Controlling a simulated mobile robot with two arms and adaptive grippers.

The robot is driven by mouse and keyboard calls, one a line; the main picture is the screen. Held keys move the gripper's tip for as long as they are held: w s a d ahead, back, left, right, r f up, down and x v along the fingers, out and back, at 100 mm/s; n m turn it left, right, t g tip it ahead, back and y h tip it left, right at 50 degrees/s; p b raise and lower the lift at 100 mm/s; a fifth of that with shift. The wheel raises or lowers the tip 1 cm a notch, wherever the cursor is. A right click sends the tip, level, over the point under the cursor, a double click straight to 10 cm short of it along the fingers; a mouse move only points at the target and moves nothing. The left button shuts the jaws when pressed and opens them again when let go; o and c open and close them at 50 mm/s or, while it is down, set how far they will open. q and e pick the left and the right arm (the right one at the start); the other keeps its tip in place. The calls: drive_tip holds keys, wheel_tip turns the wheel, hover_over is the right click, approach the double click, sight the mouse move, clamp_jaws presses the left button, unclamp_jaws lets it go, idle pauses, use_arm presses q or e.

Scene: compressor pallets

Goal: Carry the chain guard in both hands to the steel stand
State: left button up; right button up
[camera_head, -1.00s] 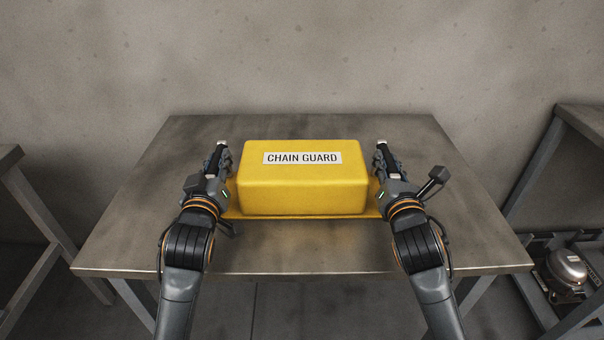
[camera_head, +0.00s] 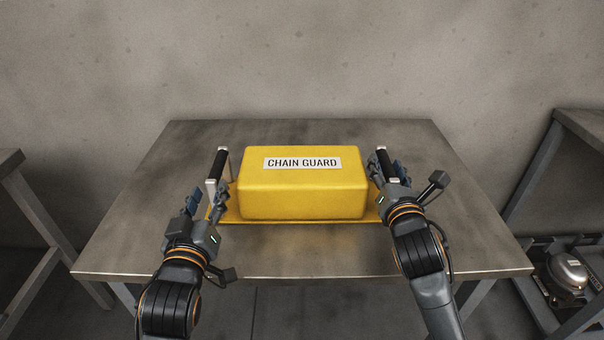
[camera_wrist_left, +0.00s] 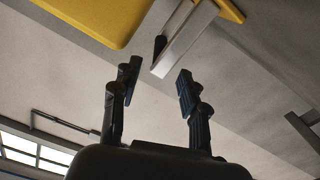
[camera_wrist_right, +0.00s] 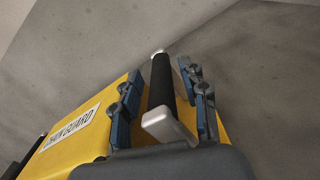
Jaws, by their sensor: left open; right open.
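The yellow chain guard (camera_head: 302,195), with a white label, sits on a metal-topped table (camera_head: 330,258). It has a black bar handle on silver brackets at each side. My left gripper (camera_head: 206,198) is open and empty, in front of the left handle (camera_head: 218,166) and apart from it. In the left wrist view the handle's bracket (camera_wrist_left: 185,40) lies beyond the fingertips. My right gripper (camera_head: 384,164) is open at the right handle. In the right wrist view its fingers stand either side of the black bar (camera_wrist_right: 161,82), not closed on it.
A bench edge (camera_head: 12,160) shows at the far left and another bench (camera_head: 585,122) at the far right. A silver compressor (camera_head: 567,270) sits low under the right bench. The tabletop beside and in front of the guard is clear. A bare wall stands behind.

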use_arm(q)
drive_tip(key=shift+s, duration=1.35)
use_arm(e)
drive_tip(key=shift+s, duration=0.35)
drive_tip(key=s, duration=1.1)
drive_tip(key=shift+s+d, duration=0.1)
drive_tip(key=shift+s, duration=0.1)
use_arm(q)
drive_tip(key=shift+s, duration=0.1)
